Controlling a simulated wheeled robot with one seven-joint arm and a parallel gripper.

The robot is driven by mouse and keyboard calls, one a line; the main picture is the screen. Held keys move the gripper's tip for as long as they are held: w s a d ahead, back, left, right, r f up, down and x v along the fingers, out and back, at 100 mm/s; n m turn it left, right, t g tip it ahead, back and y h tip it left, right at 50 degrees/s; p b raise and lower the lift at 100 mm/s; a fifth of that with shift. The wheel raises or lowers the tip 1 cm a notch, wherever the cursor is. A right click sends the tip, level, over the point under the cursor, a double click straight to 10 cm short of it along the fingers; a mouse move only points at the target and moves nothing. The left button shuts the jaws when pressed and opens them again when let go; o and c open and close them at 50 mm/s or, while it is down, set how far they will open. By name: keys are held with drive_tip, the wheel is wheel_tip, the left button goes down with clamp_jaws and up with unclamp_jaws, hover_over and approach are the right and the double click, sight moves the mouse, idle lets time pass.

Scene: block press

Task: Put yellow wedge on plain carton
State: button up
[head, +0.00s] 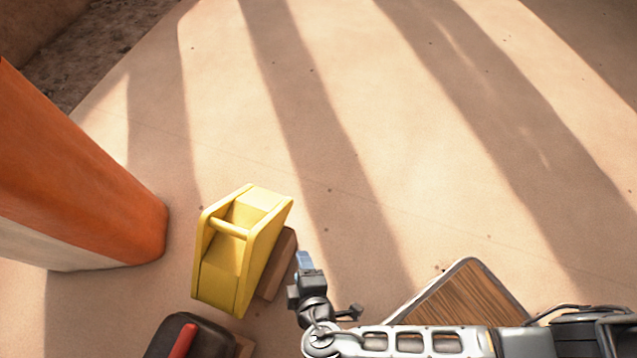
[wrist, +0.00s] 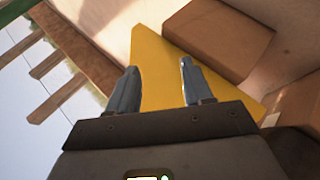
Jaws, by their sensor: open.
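The yellow wedge (head: 218,283) stands on the sandy floor left of my gripper in the head view, with a crossbar over its hollow. A plain brown carton (head: 280,262) shows just right of it, partly hidden behind it. My gripper (head: 304,261) is just right of the wedge and carton. In the wrist view my gripper (wrist: 160,82) is open, and the yellow wedge (wrist: 162,58) shows beyond and between its fingers; I cannot tell whether they touch it. A plain brown carton (wrist: 218,36) lies close by the wedge there.
An orange and white block (head: 90,190) stands at the left. A black object with a red handle (head: 183,341) is at the bottom, near another brown piece (head: 243,346). A wood-topped, metal-rimmed panel (head: 460,293) is at the lower right. The floor beyond is clear.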

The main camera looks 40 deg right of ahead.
drive_tip(key=s+d+r+m+y, duration=0.4)
drive_tip(key=s+d+r, duration=0.3)
drive_tip(key=s+d, duration=0.3)
drive_tip(key=s+d+r+m+t, duration=0.1)
drive_tip(key=s+r+m+t, duration=0.1)
drive_tip(key=r, duration=0.6)
drive_tip(key=s+d+r+m+t, duration=0.1)
drive_tip(key=s+r+m, duration=0.1)
drive_tip(key=r, duration=0.7)
drive_tip(key=s+d+r+m+t+h, duration=0.1)
drive_tip(key=s+d+r+m+t, duration=0.1)
drive_tip(key=r, duration=0.7)
drive_tip(key=shift+m+t, duration=0.3)
drive_tip(key=shift+m, duration=0.1)
drive_tip(key=shift+s, duration=0.1)
wheel_tip(320, 180, up, 27)
drive_tip(key=p, duration=2.7)
drive_tip(key=shift+r+p, duration=0.2)
drive_tip(key=shift+p, duration=0.1)
